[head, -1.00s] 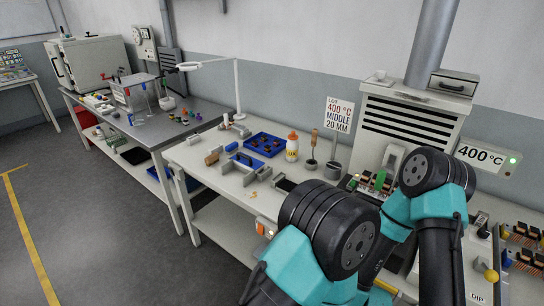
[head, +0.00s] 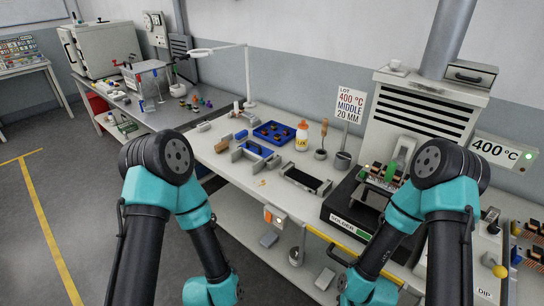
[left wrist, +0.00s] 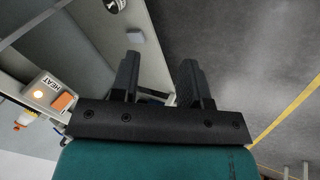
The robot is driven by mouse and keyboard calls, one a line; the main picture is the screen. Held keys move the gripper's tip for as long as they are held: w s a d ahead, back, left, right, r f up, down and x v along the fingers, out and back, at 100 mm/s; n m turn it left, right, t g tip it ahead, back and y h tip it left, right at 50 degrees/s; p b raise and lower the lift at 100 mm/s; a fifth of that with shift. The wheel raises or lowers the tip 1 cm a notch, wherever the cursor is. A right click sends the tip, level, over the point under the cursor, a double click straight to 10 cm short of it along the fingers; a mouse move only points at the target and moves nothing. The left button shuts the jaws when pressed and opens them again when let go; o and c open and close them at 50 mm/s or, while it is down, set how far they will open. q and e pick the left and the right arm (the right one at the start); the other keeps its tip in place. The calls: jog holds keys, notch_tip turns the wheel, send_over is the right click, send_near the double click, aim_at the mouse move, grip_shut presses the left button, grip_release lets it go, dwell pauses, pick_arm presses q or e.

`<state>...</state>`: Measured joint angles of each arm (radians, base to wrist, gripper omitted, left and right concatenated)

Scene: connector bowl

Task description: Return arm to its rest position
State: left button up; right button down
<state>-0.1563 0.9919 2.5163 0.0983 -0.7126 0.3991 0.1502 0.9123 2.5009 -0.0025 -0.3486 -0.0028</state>
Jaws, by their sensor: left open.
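My left arm (head: 165,200) stands at the left of the head view, bent at a black joint, its forearm reaching down in front of the bench. Its jaws are not seen there. In the left wrist view my left gripper (left wrist: 160,78) shows two black fingers spread apart with nothing between them. Below the fingers is floor and the bench's front side. My right arm (head: 435,205) stands at the right of the head view, bent the same way, in front of the solder station. Its gripper is outside the pictures.
The white bench (head: 230,178) holds a blue tray (head: 262,130), a bottle (head: 301,138) and the black solder unit (head: 345,212) with a yellow rail in front. The heat switch (left wrist: 52,95) is on the bench front. Grey floor (head: 50,195) is open at left.

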pick_arm(q)
jog(key=s+a+f+m+g, duration=0.2)
jog(key=s+a+g, duration=0.1)
jog(key=a, duration=0.6)
jog(key=shift+s+a+m, duration=0.3)
jog(key=shift+s+a, duration=0.1)
jog(key=shift+s, duration=0.45)
